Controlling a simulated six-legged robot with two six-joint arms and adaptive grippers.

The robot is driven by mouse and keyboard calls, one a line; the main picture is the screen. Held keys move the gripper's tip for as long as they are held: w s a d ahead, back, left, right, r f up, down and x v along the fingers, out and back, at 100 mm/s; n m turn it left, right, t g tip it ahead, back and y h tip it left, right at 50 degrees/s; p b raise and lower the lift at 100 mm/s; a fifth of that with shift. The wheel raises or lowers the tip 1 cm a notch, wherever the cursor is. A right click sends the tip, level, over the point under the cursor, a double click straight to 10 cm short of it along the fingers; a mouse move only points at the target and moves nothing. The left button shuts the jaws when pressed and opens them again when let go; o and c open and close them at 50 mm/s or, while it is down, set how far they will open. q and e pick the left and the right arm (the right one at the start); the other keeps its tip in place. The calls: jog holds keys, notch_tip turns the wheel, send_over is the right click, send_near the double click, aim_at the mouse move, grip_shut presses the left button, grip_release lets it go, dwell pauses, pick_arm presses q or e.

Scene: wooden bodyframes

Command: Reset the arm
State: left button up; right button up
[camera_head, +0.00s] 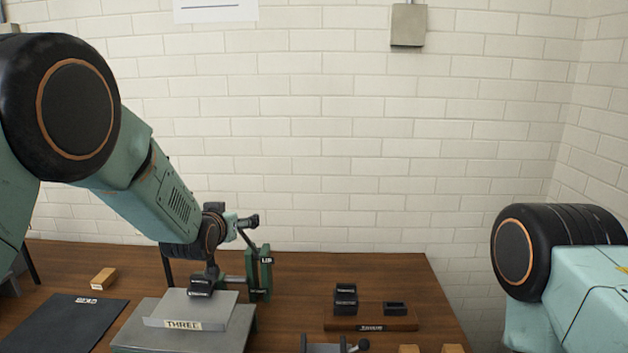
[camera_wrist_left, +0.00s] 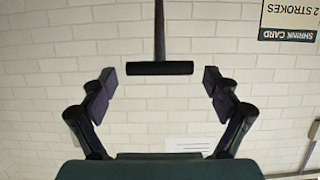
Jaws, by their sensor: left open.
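My left arm (camera_head: 165,195) reaches in from the left over the table, its gripper (camera_head: 236,224) at the green lever stand (camera_head: 262,274). In the left wrist view, which appears upside down, the gripper (camera_wrist_left: 160,82) is open, with its two fingers spread apart. A black crossbar handle (camera_wrist_left: 160,68) on a dark rod shows between the fingertips, apart from both. The same handle seems to show at the gripper in the head view (camera_head: 251,220). My right arm (camera_head: 555,260) shows at the right edge; its gripper is out of view.
A grey stepped stand (camera_head: 235,335) marked THREE bears black labelled blocks (camera_head: 200,286). A brown tray (camera_head: 370,322) holds black blocks. A dark mat (camera_head: 60,325) and a wooden block (camera_head: 104,277) lie at left. A brick wall (camera_head: 350,160) closes the back.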

pick_arm(q)
jog(key=shift+x, duration=1.05)
jog(key=shift+s, duration=0.2)
